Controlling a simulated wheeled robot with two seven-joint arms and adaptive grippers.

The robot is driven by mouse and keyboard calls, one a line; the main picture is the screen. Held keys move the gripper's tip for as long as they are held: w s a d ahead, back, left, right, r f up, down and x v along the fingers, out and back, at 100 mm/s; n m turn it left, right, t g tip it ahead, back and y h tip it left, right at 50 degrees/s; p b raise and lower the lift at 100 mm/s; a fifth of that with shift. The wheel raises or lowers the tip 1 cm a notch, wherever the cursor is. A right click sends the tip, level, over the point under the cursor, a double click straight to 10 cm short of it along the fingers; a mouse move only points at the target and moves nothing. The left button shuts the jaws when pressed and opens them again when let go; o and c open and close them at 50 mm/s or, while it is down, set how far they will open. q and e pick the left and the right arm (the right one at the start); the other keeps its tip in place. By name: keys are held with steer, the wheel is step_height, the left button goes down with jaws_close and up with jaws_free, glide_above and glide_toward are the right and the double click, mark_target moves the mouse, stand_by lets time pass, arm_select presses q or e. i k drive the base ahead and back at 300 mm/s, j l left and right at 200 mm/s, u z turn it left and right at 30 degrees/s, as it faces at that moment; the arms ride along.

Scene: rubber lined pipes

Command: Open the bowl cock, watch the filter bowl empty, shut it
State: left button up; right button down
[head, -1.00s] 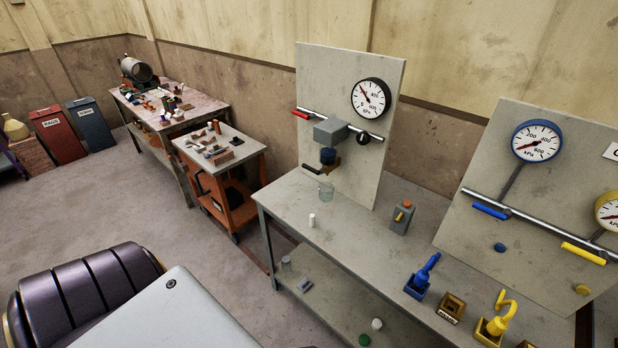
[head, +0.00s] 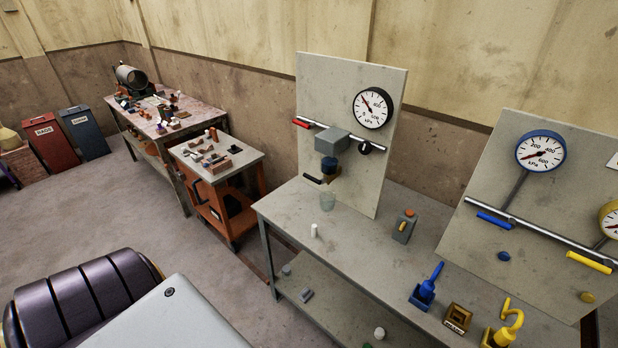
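The filter bowl (head: 330,166) is a small dark blue cup under a grey block (head: 332,141) on the upright grey panel. A brown-orange piece (head: 329,178) sits just below it, with a dark lever (head: 313,179) sticking out to the left, which looks like the bowl cock. It is too small to tell whether the cock is open or what level the bowl holds. A clear glass beaker (head: 328,199) stands on the bench below. Neither gripper is in view.
The grey bench (head: 290,207) carries a white cylinder (head: 314,230), a grey box with an orange top (head: 404,226), a blue tool in a holder (head: 424,291) and a yellow one (head: 503,330). An orange cart (head: 225,205) stands left. Open floor (head: 120,220) lies between.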

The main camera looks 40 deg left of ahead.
mark_target(312, 178)
steer(key=j+z, duration=0.15)
steer(key=j, duration=0.35)
steer(key=j+z, duration=0.15)
steer(key=j, duration=0.35)
steer(key=j+z, duration=0.15)
steer(key=j, duration=0.35)
steer(key=k+j+z, duration=0.15)
steer(key=j, duration=0.3)
steer(key=k+j+z, duration=0.15)
steer(key=j, duration=0.35)
steer(key=j+z, duration=0.15)
steer(key=j, duration=0.3)
steer(key=k+j+z, duration=0.2)
steer(key=j, duration=0.25)
steer(key=k+j+z, duration=0.15)
steer(key=j, duration=0.25)
steer(key=j+z, duration=0.2)
steer(key=j, duration=0.3)
steer(key=k+j+z, duration=0.2)
steer(key=j, duration=0.3)
steer(key=i+j+z, duration=0.1)
steer(key=j, duration=0.15)
steer(key=i+j+z, duration=0.1)
steer(key=j, duration=0.2)
steer(key=i+j, duration=0.1)
steer(key=j, duration=0.2)
steer(key=l+z, duration=0.05)
